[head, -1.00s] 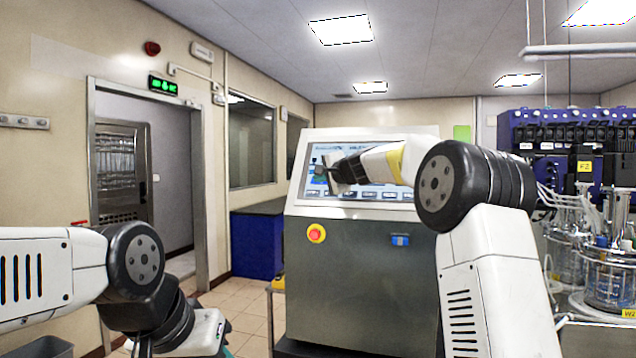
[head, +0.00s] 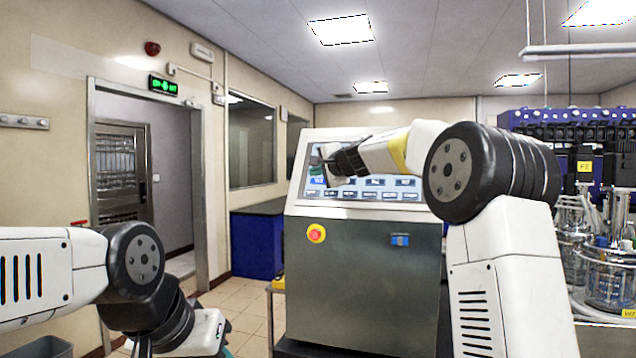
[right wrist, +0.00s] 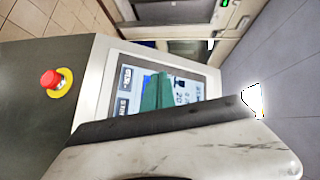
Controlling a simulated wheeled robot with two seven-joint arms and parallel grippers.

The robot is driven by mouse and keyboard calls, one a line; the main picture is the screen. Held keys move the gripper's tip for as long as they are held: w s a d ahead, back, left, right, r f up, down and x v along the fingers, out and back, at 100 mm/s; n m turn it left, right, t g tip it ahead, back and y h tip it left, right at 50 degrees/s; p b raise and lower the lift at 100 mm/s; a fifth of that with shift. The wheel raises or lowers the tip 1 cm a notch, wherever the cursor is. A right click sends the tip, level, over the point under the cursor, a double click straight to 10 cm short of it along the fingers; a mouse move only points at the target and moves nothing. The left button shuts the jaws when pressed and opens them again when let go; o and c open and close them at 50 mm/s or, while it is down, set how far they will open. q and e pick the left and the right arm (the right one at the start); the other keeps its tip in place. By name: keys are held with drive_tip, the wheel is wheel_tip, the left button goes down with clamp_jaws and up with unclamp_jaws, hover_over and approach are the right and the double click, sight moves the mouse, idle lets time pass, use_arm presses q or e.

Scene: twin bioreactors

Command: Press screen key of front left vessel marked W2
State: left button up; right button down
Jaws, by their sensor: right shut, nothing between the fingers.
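The control cabinet's screen (head: 375,188) is lit and shows rows of small keys; a blue mark at its left edge may read W2, but it is too small to be sure. My right gripper (head: 328,168) is shut and empty in front of the screen's left part, hiding some of it. In the right wrist view its teal fingertip (right wrist: 155,92) overlaps the screen (right wrist: 125,78); I cannot tell whether it touches. A glass vessel (head: 608,285) with a yellow label that seems to read W2 stands at the right edge. My left gripper (head: 222,347) is low, its fingertips mostly cut off.
A red emergency button (head: 316,233) on a yellow base sits below the screen; it also shows in the right wrist view (right wrist: 50,80). A blue switch (head: 400,240) is on the cabinet front. A blue cupboard (head: 257,243) and a doorway stand to the left.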

drive_tip(key=shift+s+a+r, duration=0.2)
drive_tip(key=shift+s+r, duration=0.1)
drive_tip(key=shift+s, duration=0.2)
drive_tip(key=shift+s+a+r, duration=0.15)
drive_tip(key=shift+s+r, duration=0.1)
drive_tip(key=shift+s, duration=0.25)
drive_tip(key=s+d+f+n+g+h, duration=0.1)
drive_tip(key=s+d+f+n+g, duration=0.1)
drive_tip(key=s+f, duration=0.7)
drive_tip(key=s+d+f+n+g+h, duration=0.2)
drive_tip(key=s+d+f+n, duration=0.3)
drive_tip(key=s, duration=1.6)
drive_tip(key=s+d+f+n+g+h, duration=0.2)
drive_tip(key=s+d+f+n+g, duration=0.2)
drive_tip(key=s+f, duration=1)
drive_tip(key=s+d, duration=0.1)
drive_tip(key=d, duration=0.2)
drive_tip(key=shift+f, duration=0.15)
